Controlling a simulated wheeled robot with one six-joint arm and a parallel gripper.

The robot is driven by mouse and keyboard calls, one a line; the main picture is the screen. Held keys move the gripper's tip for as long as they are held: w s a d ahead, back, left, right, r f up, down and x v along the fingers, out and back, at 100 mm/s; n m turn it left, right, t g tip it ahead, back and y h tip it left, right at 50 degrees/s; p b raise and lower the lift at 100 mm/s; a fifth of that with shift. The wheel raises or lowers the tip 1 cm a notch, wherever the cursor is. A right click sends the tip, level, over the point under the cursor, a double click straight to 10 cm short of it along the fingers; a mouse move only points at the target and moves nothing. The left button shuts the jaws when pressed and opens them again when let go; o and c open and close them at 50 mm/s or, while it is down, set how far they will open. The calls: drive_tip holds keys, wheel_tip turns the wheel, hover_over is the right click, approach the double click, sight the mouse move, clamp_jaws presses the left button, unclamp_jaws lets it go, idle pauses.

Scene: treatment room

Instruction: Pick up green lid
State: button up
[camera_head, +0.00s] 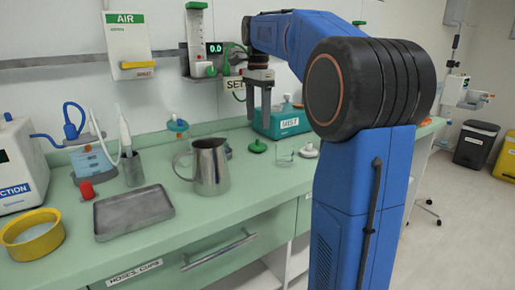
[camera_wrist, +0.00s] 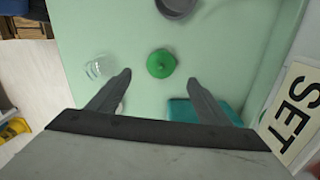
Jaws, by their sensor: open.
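The green lid (camera_head: 258,146) is a small round disc with a knob on top, lying on the green counter to the right of the metal pitcher. In the wrist view the green lid (camera_wrist: 161,63) shows from above, just beyond and between my fingertips. My gripper (camera_head: 259,113) points down above the counter, over the lid, with a clear gap between them. My gripper is also in the wrist view (camera_wrist: 159,79), with its two fingers apart and nothing between them.
A metal pitcher (camera_head: 210,167) stands left of the lid. A clear glass (camera_head: 284,158) and a white lid (camera_head: 309,151) are to its right. A teal box marked MIST (camera_head: 283,122) stands behind. A grey tray (camera_head: 133,212) lies at left. The SET sign (camera_wrist: 296,115) is close to my gripper.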

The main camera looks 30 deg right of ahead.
sight(258, 145)
drive_tip(key=shift+w+f, duration=0.1)
drive_tip(key=shift+f, duration=4.5)
drive_tip(key=c, duration=1.1)
